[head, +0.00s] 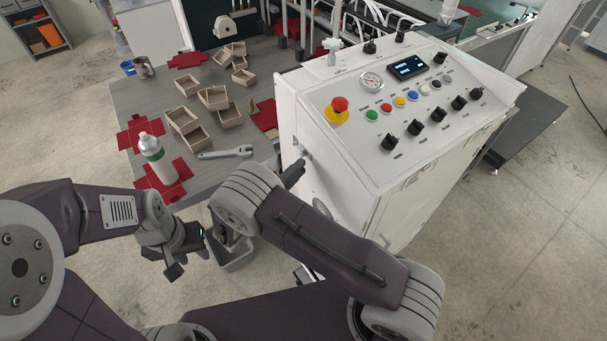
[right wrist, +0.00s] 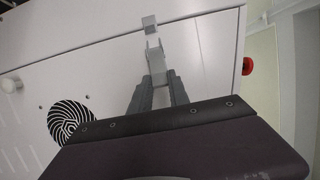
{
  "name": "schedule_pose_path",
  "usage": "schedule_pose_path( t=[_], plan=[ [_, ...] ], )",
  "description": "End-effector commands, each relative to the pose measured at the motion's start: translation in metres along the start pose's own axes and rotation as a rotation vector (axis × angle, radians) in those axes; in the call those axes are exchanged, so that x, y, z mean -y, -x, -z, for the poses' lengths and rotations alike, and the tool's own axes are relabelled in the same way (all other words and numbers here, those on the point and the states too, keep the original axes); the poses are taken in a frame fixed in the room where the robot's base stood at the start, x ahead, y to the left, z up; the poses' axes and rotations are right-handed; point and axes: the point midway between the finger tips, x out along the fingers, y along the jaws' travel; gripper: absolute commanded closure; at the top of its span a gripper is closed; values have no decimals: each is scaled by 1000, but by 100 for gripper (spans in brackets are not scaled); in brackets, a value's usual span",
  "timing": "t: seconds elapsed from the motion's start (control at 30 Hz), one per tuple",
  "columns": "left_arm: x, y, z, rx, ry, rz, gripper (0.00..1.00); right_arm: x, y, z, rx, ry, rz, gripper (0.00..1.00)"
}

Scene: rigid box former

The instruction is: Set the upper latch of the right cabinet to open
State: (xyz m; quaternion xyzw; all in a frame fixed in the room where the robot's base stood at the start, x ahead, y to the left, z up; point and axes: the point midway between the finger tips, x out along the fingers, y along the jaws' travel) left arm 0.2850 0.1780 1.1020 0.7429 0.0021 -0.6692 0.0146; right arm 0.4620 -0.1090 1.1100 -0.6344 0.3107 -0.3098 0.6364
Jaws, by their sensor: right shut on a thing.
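The right cabinet is the white control cabinet (head: 345,190) with a sloped panel. The upper latch, a small grey metal lever, shows on its side in the head view (head: 305,154) and between my fingers in the right wrist view (right wrist: 156,62). My right gripper (head: 293,174) reaches the cabinet's side from the left. In the right wrist view its dark fingers (right wrist: 160,84) are shut on the latch lever. A small grey block (right wrist: 150,23) sits at the panel seam just beyond the lever's forked end. My left gripper (head: 187,253) is low, away from the cabinet, with its fingers apart and empty.
A grey table (head: 225,160) left of the cabinet holds small cardboard boxes (head: 213,97), a bottle (head: 157,158) and a wrench (head: 226,153). A striped round part (right wrist: 70,120) is on the cabinet face.

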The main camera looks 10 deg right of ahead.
Motion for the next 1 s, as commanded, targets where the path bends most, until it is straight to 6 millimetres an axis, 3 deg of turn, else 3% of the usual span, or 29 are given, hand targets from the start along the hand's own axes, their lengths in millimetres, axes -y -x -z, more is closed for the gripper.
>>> schedule_pose_path(
  t=[0.03,0.2,0.5,1.0],
  plan=[
    [0,-12,-1,0,0,0,64,-7,1,-4,-40,-7,-1,100],
    [1,-33,-3,0,0,0,64,-8,5,-14,-188,-6,-1,100],
    [1,-62,-6,0,0,0,64,-6,7,-26,-367,-3,0,100],
    [2,-77,-8,0,0,0,64,-1,7,-32,-464,0,1,100]
  ],
)
